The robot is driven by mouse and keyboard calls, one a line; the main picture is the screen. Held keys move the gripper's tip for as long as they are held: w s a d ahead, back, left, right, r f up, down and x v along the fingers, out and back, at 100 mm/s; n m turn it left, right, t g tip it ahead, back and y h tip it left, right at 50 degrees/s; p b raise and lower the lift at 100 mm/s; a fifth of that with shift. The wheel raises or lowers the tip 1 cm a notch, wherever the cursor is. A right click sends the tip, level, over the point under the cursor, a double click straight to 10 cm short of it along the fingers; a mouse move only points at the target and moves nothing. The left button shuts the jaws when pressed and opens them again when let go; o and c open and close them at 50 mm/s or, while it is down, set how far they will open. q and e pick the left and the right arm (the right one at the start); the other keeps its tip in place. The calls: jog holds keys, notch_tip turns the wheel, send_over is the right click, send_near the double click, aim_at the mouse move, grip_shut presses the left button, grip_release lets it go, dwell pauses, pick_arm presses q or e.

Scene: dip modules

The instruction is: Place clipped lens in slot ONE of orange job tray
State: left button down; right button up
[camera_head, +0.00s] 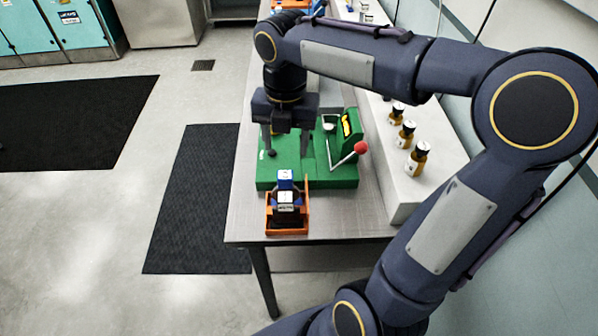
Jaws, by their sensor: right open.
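The orange job tray (287,231) sits at the near end of the bench. Inside it stand dark pieces topped by a white block (286,197), with a blue-and-white block (286,178) just behind. I cannot tell which of these, if any, is the clipped lens, and the slot marks are not readable. My right gripper (287,152) is open, fingers pointing down, over the green fixture (320,180) behind the tray. Nothing shows clearly between its fingers. My left gripper is not in view.
The green fixture carries a lever with a red knob (361,147). Several brown bottles (418,160) stand on a white raised shelf (436,182) at the right. The bench top (246,205) is bare left of the tray. Black mats (190,200) lie on the floor.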

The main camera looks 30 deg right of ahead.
jog(key=s+a+f+m+t+y, duration=0.1)
jog(key=s+a+f+m+t, duration=0.1)
jog(key=s+m, duration=0.6)
jog(key=s+a+f+m+t+y, duration=0.2)
jog(key=s+m, duration=0.5)
jog(key=m, duration=1.4)
jog(key=shift+s+f+t+y, duration=0.3)
jog(key=shift+s+f+t, duration=0.05)
jog(key=shift+f+t, duration=0.3)
